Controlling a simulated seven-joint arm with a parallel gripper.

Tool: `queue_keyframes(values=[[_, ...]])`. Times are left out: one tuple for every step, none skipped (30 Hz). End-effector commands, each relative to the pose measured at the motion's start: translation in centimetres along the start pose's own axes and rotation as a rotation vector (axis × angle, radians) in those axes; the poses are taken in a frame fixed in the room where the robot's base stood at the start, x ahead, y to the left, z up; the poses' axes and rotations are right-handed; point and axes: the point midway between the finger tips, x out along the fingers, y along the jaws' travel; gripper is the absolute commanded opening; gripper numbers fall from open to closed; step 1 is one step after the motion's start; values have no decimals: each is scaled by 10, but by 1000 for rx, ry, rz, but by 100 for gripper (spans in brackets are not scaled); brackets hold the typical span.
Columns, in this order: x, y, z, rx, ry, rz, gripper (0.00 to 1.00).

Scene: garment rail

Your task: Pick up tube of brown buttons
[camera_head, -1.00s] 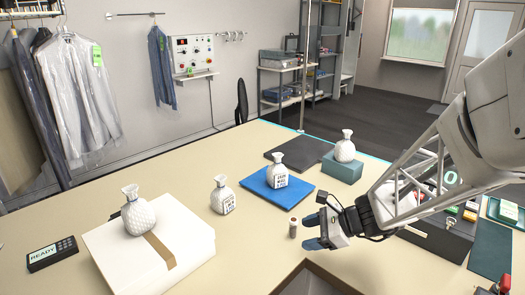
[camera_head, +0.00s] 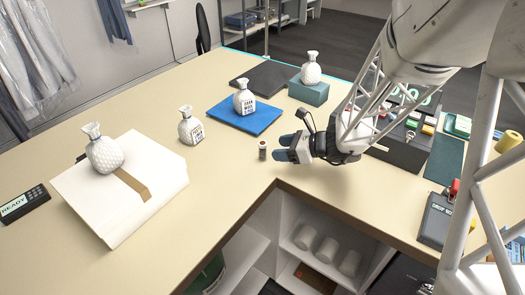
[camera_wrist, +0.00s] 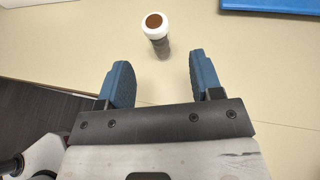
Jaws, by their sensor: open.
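The tube of brown buttons (camera_head: 262,149) stands upright on the counter, small, with a pale rim and a brown top. In the wrist view the tube (camera_wrist: 155,33) is ahead of my fingertips, roughly midway between them and a little beyond. My gripper (camera_head: 282,149) is to the right of the tube, low over the counter and pointing at it. In the wrist view my gripper (camera_wrist: 159,72) has its two blue fingers wide apart, with nothing between them. The tube is apart from both fingers.
A blue mat (camera_head: 224,115) with a white bag (camera_head: 243,98) lies behind the tube. Another white bag (camera_head: 191,126) stands left of it. A white box (camera_head: 80,195) sits at left. The counter's inner edge (camera_head: 276,182) is close in front, with shelves below.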

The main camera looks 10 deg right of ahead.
Motion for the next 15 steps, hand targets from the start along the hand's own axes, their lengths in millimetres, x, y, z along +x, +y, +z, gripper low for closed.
queue_keyframes(values=[[4,0,0,0,1,2,60],[6,0,0,0,1,1,60],[8,0,0,0,1,1,60],[10,0,0,1,1,1,60],[12,0,0,1,1,1,60],[15,0,0,1,1,1,60],[16,0,0,1,1,1,60],[18,0,0,0,1,1,60],[18,0,0,0,1,1,60],[19,0,0,0,1,1,60],[19,0,0,0,1,1,60],[19,0,0,0,1,0,60],[19,0,0,0,1,0,60],[19,0,0,0,1,0,60],[19,0,0,0,1,0,60]])
